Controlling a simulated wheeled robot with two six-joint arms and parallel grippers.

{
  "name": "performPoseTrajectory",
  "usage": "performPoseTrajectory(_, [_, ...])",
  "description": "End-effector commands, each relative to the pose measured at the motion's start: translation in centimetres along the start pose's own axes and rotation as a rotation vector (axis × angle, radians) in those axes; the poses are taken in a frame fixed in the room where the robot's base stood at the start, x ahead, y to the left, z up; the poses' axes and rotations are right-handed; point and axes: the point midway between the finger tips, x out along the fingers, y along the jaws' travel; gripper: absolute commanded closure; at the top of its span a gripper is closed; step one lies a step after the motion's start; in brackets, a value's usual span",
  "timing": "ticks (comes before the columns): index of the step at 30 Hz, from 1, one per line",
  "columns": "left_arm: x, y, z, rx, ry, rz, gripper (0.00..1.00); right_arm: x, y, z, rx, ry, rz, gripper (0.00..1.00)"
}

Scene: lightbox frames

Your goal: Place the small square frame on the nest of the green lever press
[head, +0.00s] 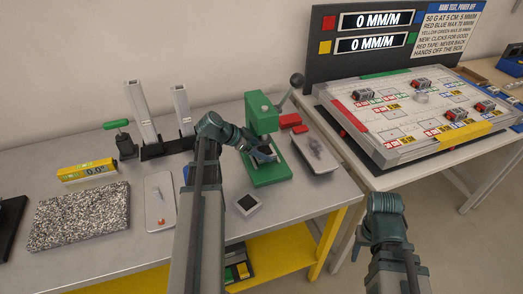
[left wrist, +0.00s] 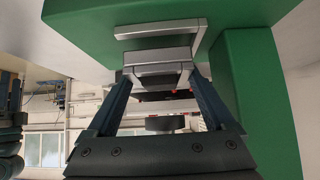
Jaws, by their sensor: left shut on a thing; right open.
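The green lever press (head: 264,118) stands near the right end of the bench, its lever raised to the right. My left gripper (head: 266,155) reaches in under its head. In the left wrist view, my left gripper (left wrist: 157,72) is shut on a pale grey piece (left wrist: 155,56), apparently the small square frame. That view seems upside down; a light metal plate (left wrist: 160,29), apparently the nest, lies against the green base (left wrist: 95,22), close to the piece. I cannot tell whether they touch. My right gripper (head: 385,205) is away from the bench, open and empty.
A narrow tray (head: 160,202), granite slab (head: 80,216) and yellow gauge (head: 88,171) are left.

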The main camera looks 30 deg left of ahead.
Motion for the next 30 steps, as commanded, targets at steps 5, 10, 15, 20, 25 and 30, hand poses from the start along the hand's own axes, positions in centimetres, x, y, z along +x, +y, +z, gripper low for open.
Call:
performPoseTrajectory(5, [0.5,0.0,0.5,0.000,0.001,0.000,0.78,0.7,-0.1,0.0,0.000,0.000,0.000,0.44])
performPoseTrajectory(10, [0.8,0.0,0.8,0.000,0.001,0.000,0.78,1.1,-0.1,-0.1,0.000,0.000,0.000,0.44])
performPoseTrajectory(15, [0.7,0.0,0.8,0.000,0.000,0.000,0.00,1.0,-0.1,-0.1,0.000,0.000,0.000,0.44])
performPoseTrajectory(20, [0.7,0.0,0.8,0.000,0.000,0.000,0.00,1.0,-0.1,-0.1,0.000,0.000,0.000,0.44])
performPoseTrajectory(25, [0.3,0.0,0.3,0.000,0.000,0.000,0.00,0.4,0.0,0.0,0.000,0.000,0.000,0.44])
performPoseTrajectory(30, [-2.1,0.0,-0.6,-0.003,0.000,-0.003,0.00,-1.9,0.2,0.1,0.000,0.000,0.000,0.44])
